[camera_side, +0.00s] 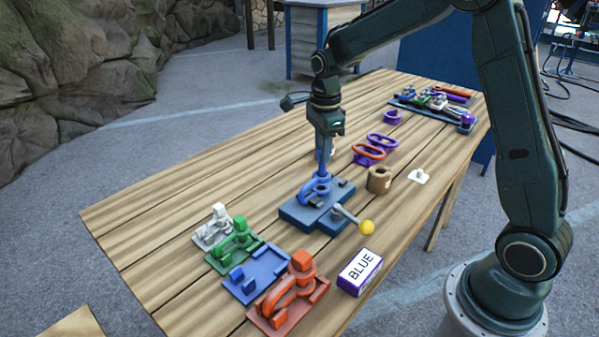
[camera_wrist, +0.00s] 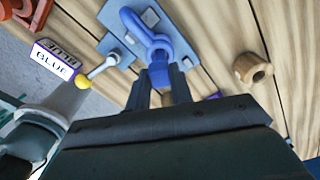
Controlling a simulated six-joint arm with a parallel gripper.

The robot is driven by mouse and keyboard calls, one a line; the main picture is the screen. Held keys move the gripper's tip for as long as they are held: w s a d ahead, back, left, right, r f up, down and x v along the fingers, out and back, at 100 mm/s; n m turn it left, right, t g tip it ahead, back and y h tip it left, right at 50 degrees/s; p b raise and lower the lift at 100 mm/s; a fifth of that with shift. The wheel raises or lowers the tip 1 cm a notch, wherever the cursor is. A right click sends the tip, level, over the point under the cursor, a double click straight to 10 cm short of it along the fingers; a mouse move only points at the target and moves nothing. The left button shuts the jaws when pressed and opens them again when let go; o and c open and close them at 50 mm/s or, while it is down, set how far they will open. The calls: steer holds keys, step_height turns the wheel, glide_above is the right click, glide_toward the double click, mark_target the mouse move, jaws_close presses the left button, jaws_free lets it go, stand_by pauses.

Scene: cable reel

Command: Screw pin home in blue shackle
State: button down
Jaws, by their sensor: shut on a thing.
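The blue shackle (camera_side: 309,194) sits in a blue-grey clamp fixture (camera_side: 298,214) in the middle of the table. In the wrist view the shackle's bow (camera_wrist: 133,20) lies over the fixture (camera_wrist: 112,42). My gripper (camera_side: 322,168) points down at the shackle. In the wrist view my gripper (camera_wrist: 160,88) is shut on the blue pin (camera_wrist: 159,72), its fingers on either side of the pin's end. The pin lines up with the shackle's eye. The fingers hide part of the pin, and I cannot tell how deep its thread sits.
A lever with a yellow ball (camera_side: 367,228) sticks out from the fixture. A BLUE-labelled box (camera_side: 360,272), a blue tray (camera_side: 257,274), an orange shackle (camera_side: 290,290), and green (camera_side: 234,240) and white (camera_side: 214,226) ones stand in front. A wooden cylinder (camera_side: 379,180) stands right. The table's left side is clear.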

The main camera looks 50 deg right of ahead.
steer(key=shift+f, duration=1.45)
stand_by(1.5)
steer(key=c, duration=2.1)
jaws_free()
jaws_close()
steer(key=shift+m, duration=0.4)
steer(key=m, duration=0.5)
steer(key=shift+m, duration=3.1)
steer(key=o, duration=0.8)
jaws_free()
